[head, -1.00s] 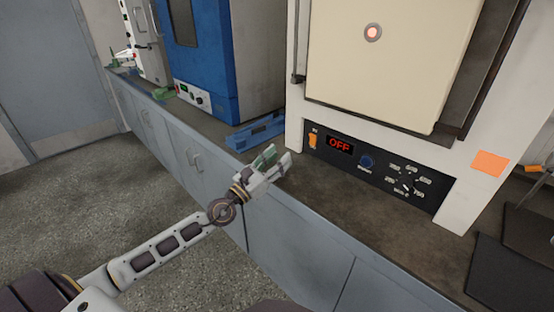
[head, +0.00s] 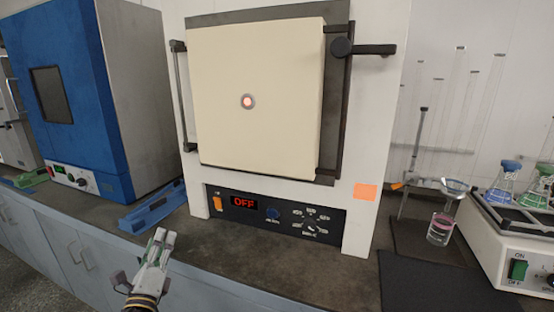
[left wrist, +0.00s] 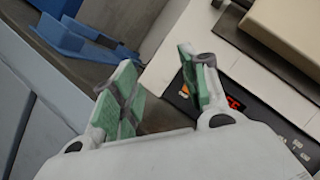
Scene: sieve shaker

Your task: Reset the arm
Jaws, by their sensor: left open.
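My left gripper (head: 160,238) is at the lower left of the head view, in front of the counter edge and left of the furnace panel. In the left wrist view its two green-padded fingers (left wrist: 158,85) stand apart with nothing between them. The furnace (head: 255,95) has a cream door that looks closed, and its red display (head: 243,203) reads OFF. My right gripper does not show.
A blue oven (head: 75,95) and a blue tray-like stand (head: 152,206) are left of the furnace. A beaker (head: 440,228), a glassware stand (head: 412,160) and a shaker with flasks (head: 520,250) are at right. The counter front (head: 300,268) is clear.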

